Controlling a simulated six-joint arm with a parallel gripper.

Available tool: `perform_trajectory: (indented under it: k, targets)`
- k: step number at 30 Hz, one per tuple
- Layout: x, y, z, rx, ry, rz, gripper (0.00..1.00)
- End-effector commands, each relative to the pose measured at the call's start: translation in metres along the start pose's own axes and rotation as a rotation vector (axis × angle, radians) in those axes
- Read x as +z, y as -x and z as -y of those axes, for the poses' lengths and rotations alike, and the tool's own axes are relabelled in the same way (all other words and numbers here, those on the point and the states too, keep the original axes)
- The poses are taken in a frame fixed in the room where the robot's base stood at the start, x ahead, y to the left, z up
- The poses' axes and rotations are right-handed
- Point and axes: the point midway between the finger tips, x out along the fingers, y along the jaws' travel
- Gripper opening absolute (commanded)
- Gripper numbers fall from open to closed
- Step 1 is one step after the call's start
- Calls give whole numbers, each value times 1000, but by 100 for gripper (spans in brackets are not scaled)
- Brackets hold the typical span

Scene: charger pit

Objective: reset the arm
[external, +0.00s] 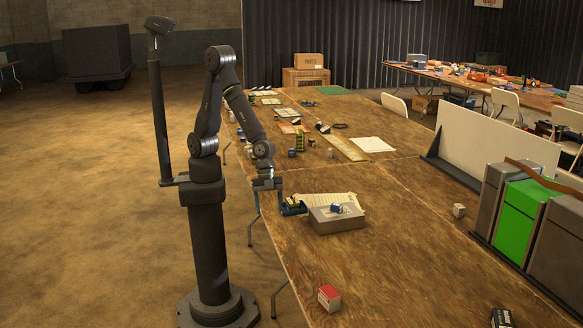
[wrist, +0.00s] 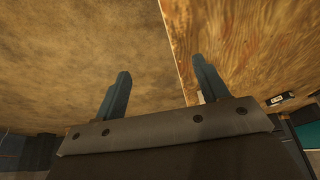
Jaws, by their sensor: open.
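My arm stands on a dark pedestal at the left of the table and reaches down to the table's near left edge in the external view. My gripper (external: 294,207) is beside the left end of a grey box (external: 340,222), low over the table edge. In the wrist view my gripper (wrist: 160,68) has its two fingers wide apart with nothing between them. The wooden table (wrist: 245,45) edge and the tan floor (wrist: 80,45) show beyond the fingers. Whether the gripper touches the grey box is too small to tell.
A small blue and white item (external: 336,208) sits on the grey box. A red and white box (external: 329,297) stands at the front table edge. Grey and green bins (external: 518,215) and a white panel (external: 482,148) line the right. The middle of the table is mostly clear.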

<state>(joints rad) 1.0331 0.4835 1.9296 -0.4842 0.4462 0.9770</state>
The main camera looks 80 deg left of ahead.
Motion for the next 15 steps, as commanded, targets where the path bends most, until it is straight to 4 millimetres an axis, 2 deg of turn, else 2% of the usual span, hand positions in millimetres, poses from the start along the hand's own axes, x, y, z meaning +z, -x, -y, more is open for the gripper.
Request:
perform_trajectory:
  k: [1,6,15]
  targets:
    - [-8,-4,-5,1,-5,-2,67]
    - [-26,-12,-17,2,-7,-6,67]
    - [-35,-16,-24,3,-6,-9,67]
